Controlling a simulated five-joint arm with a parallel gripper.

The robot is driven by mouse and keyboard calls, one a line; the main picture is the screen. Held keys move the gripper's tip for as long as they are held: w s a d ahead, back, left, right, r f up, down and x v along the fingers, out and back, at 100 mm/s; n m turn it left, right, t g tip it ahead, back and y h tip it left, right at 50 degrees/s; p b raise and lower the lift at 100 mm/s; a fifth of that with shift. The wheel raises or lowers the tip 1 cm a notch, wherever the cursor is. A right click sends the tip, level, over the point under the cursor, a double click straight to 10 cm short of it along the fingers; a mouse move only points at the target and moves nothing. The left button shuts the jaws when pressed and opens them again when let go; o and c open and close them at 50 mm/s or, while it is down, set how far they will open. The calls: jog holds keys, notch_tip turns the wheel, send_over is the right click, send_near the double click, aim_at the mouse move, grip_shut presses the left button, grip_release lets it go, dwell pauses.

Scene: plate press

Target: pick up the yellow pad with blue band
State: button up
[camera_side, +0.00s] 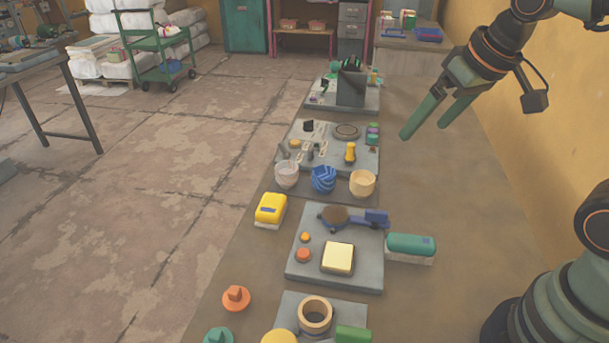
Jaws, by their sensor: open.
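The yellow pad with a blue band (270,208) lies on the bench near its left edge, left of a grey plate. It has a pale underside and a small blue patch on top. My gripper (421,121) is open and empty, high up at the right. Its two green fingers point down and left. It is well apart from the pad, and nothing hides the pad.
Three bowls (323,179) stand just behind the pad. A grey plate (305,270) with a pale yellow block (337,258) and small orange knobs is right of it. A green pad (410,246) lies farther right. The bench's right side is mostly clear.

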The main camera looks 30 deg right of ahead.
jog(key=w+a+r+m+g, duration=0.15)
jog(key=w+a, duration=0.25)
jog(key=w, duration=0.4)
jog(key=m+g, duration=0.4)
jog(key=m, duration=0.3)
send_over(271, 203)
notch_tip(271, 203, down, 16)
jog(key=f, duration=0.5)
jog(key=shift+s, duration=0.25)
jog(key=shift+w+f, duration=0.15)
jog(key=shift+f, duration=1.4)
jog(key=shift+w+f, duration=0.15)
jog(key=shift+f, duration=1.35)
jog(key=c, duration=1.3)
jog(key=shift+r, duration=0.2)
notch_tip(271, 203, up, 20)
jog(key=shift+f, duration=0.15)
